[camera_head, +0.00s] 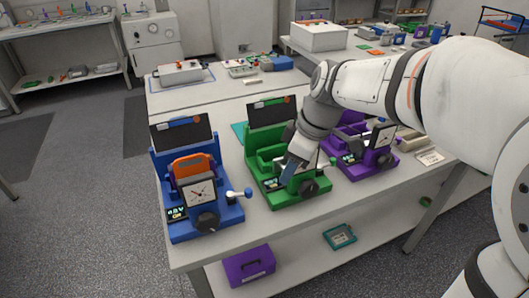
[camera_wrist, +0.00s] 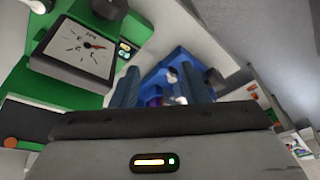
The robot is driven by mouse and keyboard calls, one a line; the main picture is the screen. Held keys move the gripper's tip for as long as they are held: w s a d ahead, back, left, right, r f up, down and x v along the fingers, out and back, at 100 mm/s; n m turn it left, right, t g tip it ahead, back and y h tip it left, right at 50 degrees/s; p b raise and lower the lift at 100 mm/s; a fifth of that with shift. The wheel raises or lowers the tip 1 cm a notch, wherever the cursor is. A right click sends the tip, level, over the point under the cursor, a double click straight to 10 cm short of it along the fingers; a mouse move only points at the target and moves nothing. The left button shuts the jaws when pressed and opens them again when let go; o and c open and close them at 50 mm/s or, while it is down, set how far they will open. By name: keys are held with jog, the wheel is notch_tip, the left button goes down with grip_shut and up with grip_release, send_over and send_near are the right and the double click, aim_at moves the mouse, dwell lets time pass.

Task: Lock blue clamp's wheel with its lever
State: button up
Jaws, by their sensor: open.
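The blue clamp (camera_head: 180,232) stands at the left end of the bench, with an orange block (camera_head: 192,164) in it and a dial (camera_head: 199,194) on its front. Its dark wheel (camera_head: 208,221) is low on the front. My gripper (camera_head: 289,176) is open, in front of the green clamp and right of the blue clamp, apart from the blue clamp. In the wrist view the blue clamp (camera_wrist: 178,62) shows beyond the two fingers (camera_wrist: 163,82), partly hidden by them.
The green clamp (camera_head: 285,200) is close beside my gripper; its dial (camera_wrist: 78,48) fills the left of the wrist view. A purple clamp (camera_head: 375,166) stands to the right. A purple box (camera_head: 249,266) and a teal tray (camera_head: 340,237) lie on the lower shelf.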

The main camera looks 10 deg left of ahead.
aim_at(248, 189)
jog(key=a+f+n, duration=0.1)
jog(key=a+f, duration=0.2)
jog(key=w+a+f+n+b, duration=0.1)
jog(key=a+f+n, duration=0.1)
jog(key=a+f, duration=0.1)
jog(key=a+f+n+g, duration=0.1)
jog(key=a+f+n, duration=0.1)
jog(key=a+f, duration=0.1)
jog(key=shift+w+a+f+y, duration=0.35)
jog(key=shift+w+f+y, duration=0.05)
jog(key=shift+f, duration=0.1)
jog(key=shift+c, duration=0.3)
grip_shut()
